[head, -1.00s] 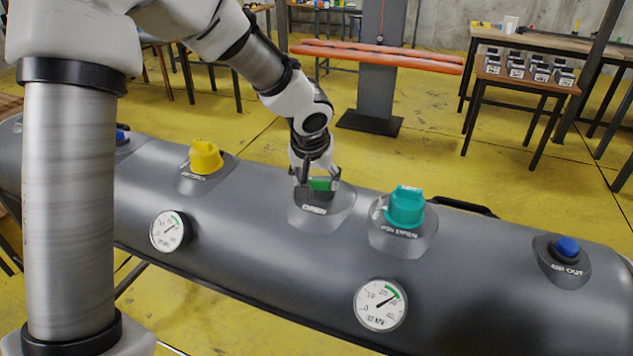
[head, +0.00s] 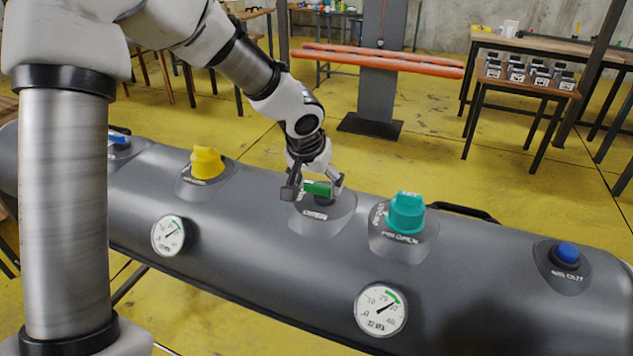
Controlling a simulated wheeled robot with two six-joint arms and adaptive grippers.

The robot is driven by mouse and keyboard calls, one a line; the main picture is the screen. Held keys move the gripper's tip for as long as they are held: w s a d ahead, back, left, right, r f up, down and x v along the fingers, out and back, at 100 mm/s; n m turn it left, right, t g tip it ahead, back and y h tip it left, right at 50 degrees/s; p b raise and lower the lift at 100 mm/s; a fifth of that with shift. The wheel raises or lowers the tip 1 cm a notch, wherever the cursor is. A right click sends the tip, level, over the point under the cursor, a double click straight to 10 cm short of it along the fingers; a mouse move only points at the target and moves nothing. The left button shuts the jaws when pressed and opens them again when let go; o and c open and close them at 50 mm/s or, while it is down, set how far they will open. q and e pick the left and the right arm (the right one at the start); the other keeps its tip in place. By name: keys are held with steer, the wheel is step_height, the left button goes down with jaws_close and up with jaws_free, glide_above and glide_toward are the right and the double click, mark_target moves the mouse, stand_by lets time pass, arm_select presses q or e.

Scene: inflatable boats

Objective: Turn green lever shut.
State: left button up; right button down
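The green lever (head: 319,188) sits on a dark valve base on top of the grey inflatable tube (head: 270,245), with a label that seems to read "OPEN" in front of it. The lever lies roughly left to right in the picture. My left gripper (head: 312,190) comes down from behind over the lever. Its fingers are spread apart, one to the left of the lever and one at its right end. I cannot tell whether the right finger touches it. My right gripper is not in view.
A teal knob (head: 407,212) stands close to the right of the lever and a yellow knob (head: 206,162) to the left. A blue button (head: 567,252) is at the far right. Two gauges (head: 381,309) (head: 168,235) sit on the tube's front. Tables stand behind.

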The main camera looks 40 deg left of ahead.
arm_select(q)
steer(key=shift+r, duration=0.1)
steer(key=v, duration=0.7)
steer(key=shift+s+r, duration=0.1)
stand_by(0.4)
